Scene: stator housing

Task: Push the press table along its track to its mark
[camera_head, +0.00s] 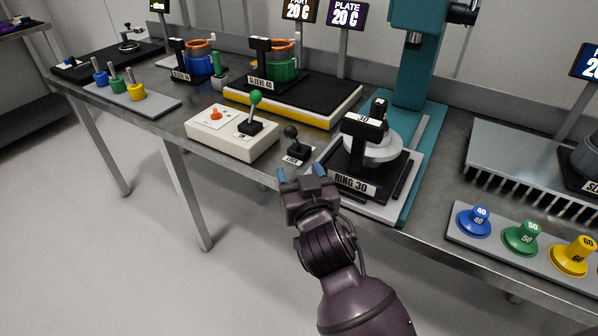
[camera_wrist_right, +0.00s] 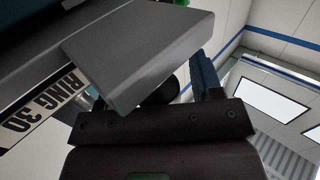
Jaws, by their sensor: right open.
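The press table (camera_head: 402,181) is a black slide labelled RING 30, on a pale plate over the teal press base (camera_head: 436,135). It carries a pale round piece (camera_head: 372,150) and a black block labelled 30 (camera_head: 364,124). My right gripper (camera_head: 301,172) is open, with blue fingertips, at the bench's front edge just left of the table's label. In the right wrist view, one blue finger (camera_wrist_right: 205,76) shows; a grey slab (camera_wrist_right: 135,52) covers the other side, beside the RING 30 label (camera_wrist_right: 42,112). Contact cannot be told. My left gripper is out of view.
A small black lever (camera_head: 294,146) stands left of the press table, beside a white control box (camera_head: 232,134) with a green-knobbed lever. The teal press column (camera_head: 413,65) rises behind. Right are coloured plugs (camera_head: 521,237) and a finned grey plate (camera_head: 510,150).

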